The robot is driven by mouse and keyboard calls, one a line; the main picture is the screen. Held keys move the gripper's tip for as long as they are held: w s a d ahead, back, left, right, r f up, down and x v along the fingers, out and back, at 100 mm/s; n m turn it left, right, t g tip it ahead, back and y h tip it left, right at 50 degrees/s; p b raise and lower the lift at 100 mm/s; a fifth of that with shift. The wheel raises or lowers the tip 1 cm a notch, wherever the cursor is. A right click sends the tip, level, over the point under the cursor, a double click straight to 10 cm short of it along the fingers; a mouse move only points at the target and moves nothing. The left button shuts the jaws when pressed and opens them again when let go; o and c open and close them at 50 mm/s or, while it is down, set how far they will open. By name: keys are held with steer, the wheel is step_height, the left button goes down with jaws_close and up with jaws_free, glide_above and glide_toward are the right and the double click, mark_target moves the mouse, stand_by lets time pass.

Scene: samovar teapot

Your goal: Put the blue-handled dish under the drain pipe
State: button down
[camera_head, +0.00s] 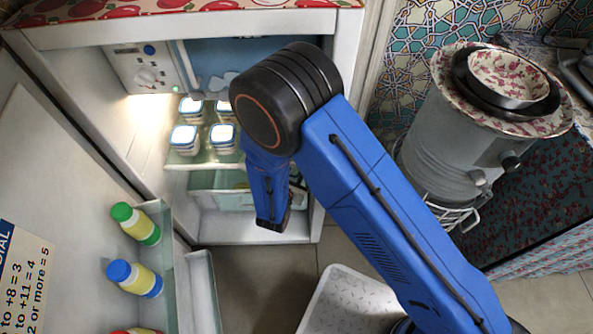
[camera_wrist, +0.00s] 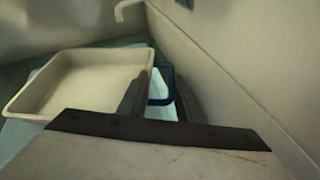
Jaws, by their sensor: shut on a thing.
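A shallow, pale, rectangular dish (camera_wrist: 85,82) with a raised rim fills the left of the wrist view. A blue loop handle (camera_wrist: 160,76) shows at its right side, between the dark fingers of my gripper (camera_wrist: 162,98). The gripper is shut on the handle; the fingers partly hide where handle and dish meet. A pale hooked pipe end (camera_wrist: 129,7), apparently the drain pipe, hangs at the top, above and beyond the dish's far edge. In the head view my arm reaches down at the open fridge (camera_head: 220,226); the fingers and dish cannot be made out there.
Several white-and-blue lidded containers (camera_head: 184,137) stand on a fridge shelf (camera_head: 196,160). A pale wall (camera_wrist: 235,75) runs close on the right in the wrist view. The open door's rack (camera_head: 160,260) holds bottles at left. A samovar (camera_head: 440,155) stands at right.

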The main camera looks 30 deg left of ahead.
steer(key=shift+w+f, duration=0.15)
steer(key=shift+f, duration=0.1)
steer(key=shift+f, duration=0.15)
steer(key=c, duration=1.5)
jaws_free()
steer(key=shift+c, duration=0.2)
steer(key=shift+s+r, duration=0.2)
steer(key=v, duration=1.1)
steer(key=shift+s+r, duration=0.15)
steer(key=shift+s, duration=0.1)
steer(key=shift+d, duration=0.15)
